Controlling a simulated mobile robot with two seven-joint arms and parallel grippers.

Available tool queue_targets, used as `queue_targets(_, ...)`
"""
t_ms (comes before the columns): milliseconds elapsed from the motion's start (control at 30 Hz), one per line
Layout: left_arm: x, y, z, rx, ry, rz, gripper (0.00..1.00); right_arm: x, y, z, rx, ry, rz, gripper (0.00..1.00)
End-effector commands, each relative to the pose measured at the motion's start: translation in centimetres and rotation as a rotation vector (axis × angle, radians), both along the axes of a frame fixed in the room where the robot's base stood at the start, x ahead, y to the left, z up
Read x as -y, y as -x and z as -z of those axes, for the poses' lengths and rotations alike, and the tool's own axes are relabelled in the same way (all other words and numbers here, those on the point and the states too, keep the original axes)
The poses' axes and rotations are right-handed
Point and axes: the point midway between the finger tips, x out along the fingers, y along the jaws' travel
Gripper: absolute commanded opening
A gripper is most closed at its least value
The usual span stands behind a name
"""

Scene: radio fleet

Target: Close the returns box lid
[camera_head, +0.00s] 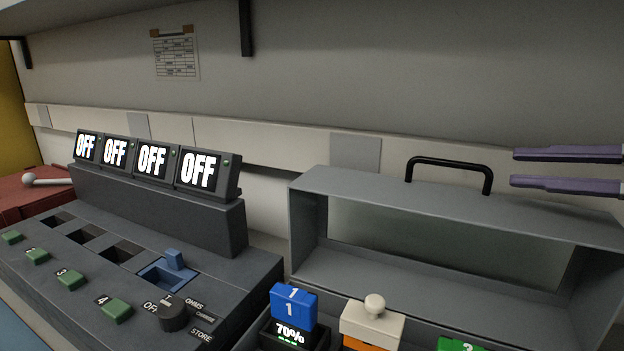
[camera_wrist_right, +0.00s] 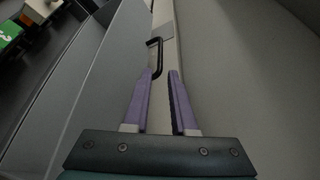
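The returns box lid (camera_head: 455,201) is a grey, shallow panel with a rim. It stands raised behind the open box at the right of the head view. A black bar handle (camera_head: 449,163) sits on its top edge; it also shows in the right wrist view (camera_wrist_right: 155,52). My right gripper (camera_head: 514,168) has two purple fingers, spread apart and empty, to the right of the handle. In the right wrist view the fingertips (camera_wrist_right: 165,72) point toward the handle, with no visible contact. My left gripper is not in view.
In front of the lid are a blue block (camera_head: 293,306), a white-knobbed block (camera_head: 372,325) and a green block (camera_head: 459,344). A dark console (camera_head: 150,290) with several OFF screens stands left. A grey wall (camera_head: 400,70) rises behind.

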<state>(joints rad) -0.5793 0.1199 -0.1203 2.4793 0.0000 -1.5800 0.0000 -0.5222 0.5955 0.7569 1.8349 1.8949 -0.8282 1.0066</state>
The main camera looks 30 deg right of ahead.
Motion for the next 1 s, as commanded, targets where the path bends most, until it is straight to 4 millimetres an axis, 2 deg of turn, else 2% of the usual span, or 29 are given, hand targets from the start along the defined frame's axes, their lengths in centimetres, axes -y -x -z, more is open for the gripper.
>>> queue_targets(400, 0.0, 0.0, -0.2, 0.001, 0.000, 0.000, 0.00, -2.4, -6.8, 1.4, 0.001, 0.005, -0.004, 0.25)
queue_targets(500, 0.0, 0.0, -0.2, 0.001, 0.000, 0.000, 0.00, -2.7, -7.8, 1.7, 0.001, 0.003, -0.002, 0.25)
queue_targets(667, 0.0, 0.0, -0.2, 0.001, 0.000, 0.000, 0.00, -3.0, -8.7, 2.0, -0.002, 0.004, -0.003, 0.25)
queue_targets(900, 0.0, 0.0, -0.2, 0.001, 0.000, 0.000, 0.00, -3.1, -8.7, 2.0, -0.002, 0.004, -0.003, 0.25)
queue_targets(1000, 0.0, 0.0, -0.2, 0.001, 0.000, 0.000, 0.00, -3.1, -8.7, 2.0, -0.002, 0.004, -0.003, 0.16)
